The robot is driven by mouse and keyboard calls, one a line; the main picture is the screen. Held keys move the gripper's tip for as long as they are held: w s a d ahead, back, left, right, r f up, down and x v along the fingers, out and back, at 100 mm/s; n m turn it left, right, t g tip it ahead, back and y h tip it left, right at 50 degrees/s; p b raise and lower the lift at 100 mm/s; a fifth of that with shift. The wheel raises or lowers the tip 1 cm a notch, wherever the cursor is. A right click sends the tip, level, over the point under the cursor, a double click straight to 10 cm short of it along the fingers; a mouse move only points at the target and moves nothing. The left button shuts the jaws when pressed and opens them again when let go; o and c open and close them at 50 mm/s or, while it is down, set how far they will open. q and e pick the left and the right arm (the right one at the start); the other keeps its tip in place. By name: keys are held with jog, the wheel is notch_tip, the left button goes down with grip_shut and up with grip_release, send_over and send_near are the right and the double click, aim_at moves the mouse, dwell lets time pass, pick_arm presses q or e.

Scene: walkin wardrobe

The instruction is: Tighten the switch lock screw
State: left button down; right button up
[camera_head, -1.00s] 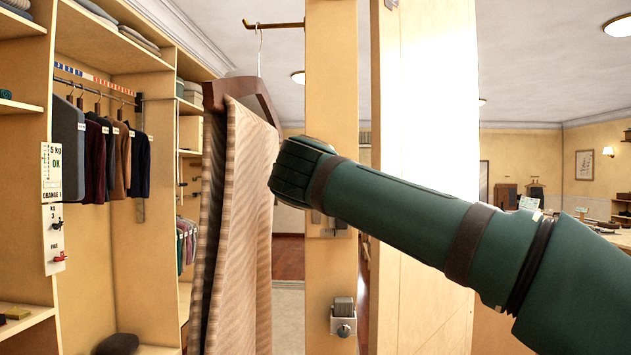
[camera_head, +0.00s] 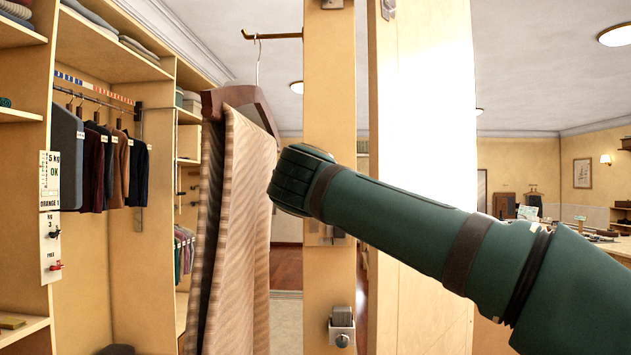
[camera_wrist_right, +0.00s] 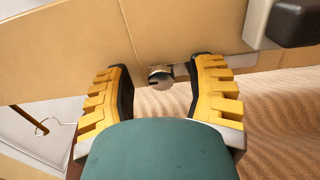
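A small round metal screw head (camera_wrist_right: 160,77) with a dark slot shows in the right wrist view at the edge of a pale wooden panel (camera_wrist_right: 90,50). My right gripper (camera_wrist_right: 160,70) has its two yellow fingers spread, one on each side of the screw head. I see a gap on both sides, so the fingers do not grip it. In the head view my green right arm covers this gripper and the screw. A grey block on a white bracket (camera_head: 342,328) with a small round knob is on the wooden post below my arm. My left gripper is not in view.
Striped trousers (camera_head: 240,220) hang from a brass hook (camera_head: 270,36) close left of my arm; their fabric also shows in the right wrist view (camera_wrist_right: 285,115). A wooden post (camera_head: 330,90) and a pale door panel (camera_head: 400,130) stand beside it. A labelled panel (camera_head: 50,215) is at the left.

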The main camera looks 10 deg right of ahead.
jog(key=shift+s, duration=0.1)
jog(key=v, duration=1.2)
